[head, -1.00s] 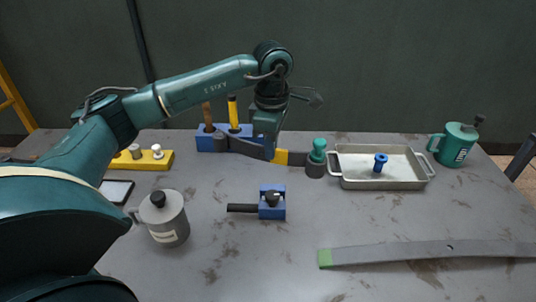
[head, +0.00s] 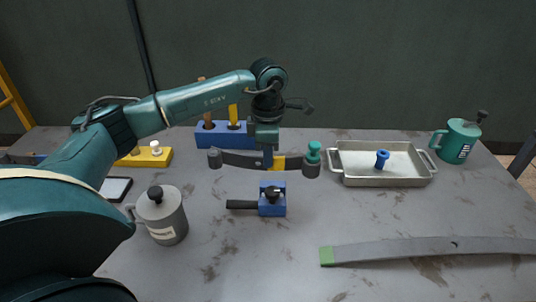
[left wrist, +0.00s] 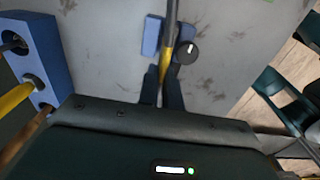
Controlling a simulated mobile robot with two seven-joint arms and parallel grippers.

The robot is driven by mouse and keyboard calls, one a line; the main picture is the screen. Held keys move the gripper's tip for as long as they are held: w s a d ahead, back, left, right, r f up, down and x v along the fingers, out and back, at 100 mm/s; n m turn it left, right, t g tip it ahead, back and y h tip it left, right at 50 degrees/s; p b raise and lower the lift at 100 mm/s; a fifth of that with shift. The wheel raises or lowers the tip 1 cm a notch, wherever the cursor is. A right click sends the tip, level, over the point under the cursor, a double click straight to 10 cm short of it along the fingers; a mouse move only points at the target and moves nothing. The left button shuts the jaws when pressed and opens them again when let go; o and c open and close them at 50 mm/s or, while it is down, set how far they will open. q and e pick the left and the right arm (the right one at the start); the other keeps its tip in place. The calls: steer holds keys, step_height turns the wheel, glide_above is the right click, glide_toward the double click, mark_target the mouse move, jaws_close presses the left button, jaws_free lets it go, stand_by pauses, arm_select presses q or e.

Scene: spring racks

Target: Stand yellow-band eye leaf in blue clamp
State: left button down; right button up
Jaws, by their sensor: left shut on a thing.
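The yellow-band eye leaf (head: 240,160) is a dark grey curved strip with a rolled eye at each end and a yellow band right of its middle. My left gripper (head: 267,161) is shut on it beside the band and holds it lengthwise across the picture. In the left wrist view the leaf (left wrist: 171,15) runs edge-on from the fingers (left wrist: 163,88). The blue clamp (head: 266,211), with a black knob and black handle, stands on the table in front of the leaf. The clamp (left wrist: 150,37) shows behind the leaf in the left wrist view. My right gripper is out of view.
A green knobbed piece (head: 313,153) shows at the leaf's right eye. A blue rack (head: 212,138) with handled tools is behind. A metal tray (head: 350,180) holds a blue spool (head: 382,159).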

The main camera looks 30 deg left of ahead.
mark_target(268, 170)
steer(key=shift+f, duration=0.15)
arm_select(q)
steer(key=shift+f+b, duration=0.9)
steer(key=shift+f, duration=0.25)
steer(key=shift+f+b, duration=0.55)
steer(key=shift+f, duration=0.2)
steer(key=shift+f+b, duration=0.5)
steer(key=shift+f, duration=0.25)
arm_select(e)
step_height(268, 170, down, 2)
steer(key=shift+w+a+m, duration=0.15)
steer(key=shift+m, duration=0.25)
arm_select(q)
steer(key=shift+f, duration=0.2)
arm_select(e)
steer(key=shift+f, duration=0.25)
arm_select(q)
steer(key=shift+f+b, duration=1.1)
steer(key=shift+f, duration=0.25)
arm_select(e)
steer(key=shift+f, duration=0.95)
arm_select(q)
steer(key=shift+r, duration=0.15)
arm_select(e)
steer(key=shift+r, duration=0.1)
arm_select(q)
steer(key=shift+r+p, duration=0.35)
steer(key=shift+p, duration=0.05)
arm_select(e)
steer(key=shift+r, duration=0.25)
